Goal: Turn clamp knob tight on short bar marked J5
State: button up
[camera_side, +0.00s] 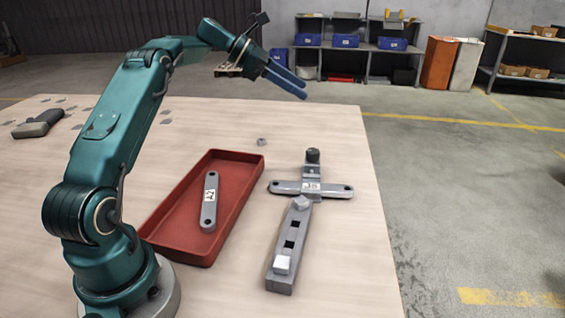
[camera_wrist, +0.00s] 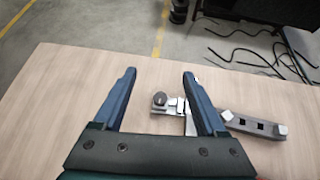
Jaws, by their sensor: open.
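The short bar marked J5 (camera_side: 335,190) lies crosswise over the far part of a long grey rail with square holes (camera_side: 287,262). The clamp knob (camera_side: 312,155) is dark and round and stands at the rail's far end, just behind the bar. In the wrist view the knob (camera_wrist: 159,99) shows between my fingers, nearer the right one. The right finger hides part of the bar and clamp. My gripper (camera_side: 303,90) is open and empty, raised above the table's far side and apart from the knob.
A red tray (camera_side: 160,232) left of the rail holds another short bar with a label (camera_side: 209,215). A small grey nut-like piece (camera_side: 261,142) lies behind the tray. A dark hand tool (camera_side: 38,124) lies at the far left. The table's right edge is close to the rail.

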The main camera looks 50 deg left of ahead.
jog(key=s+a+f+m+g+y, duration=0.35)
jog(key=a+f+y, duration=0.25)
jog(key=a+y, duration=0.35)
notch_tip(320, 180, up, 9)
jog(key=m+t+h, duration=0.2)
jog(key=m+t, duration=0.6)
jog(key=m, duration=1.6)
send_over(313, 151)
jog(key=s, duration=0.5)
jog(key=f, duration=1.8)
jog(key=shift+w+d, duration=0.1)
jog(key=shift+w, duration=0.1)
jog(key=shift+x, duration=2.6)
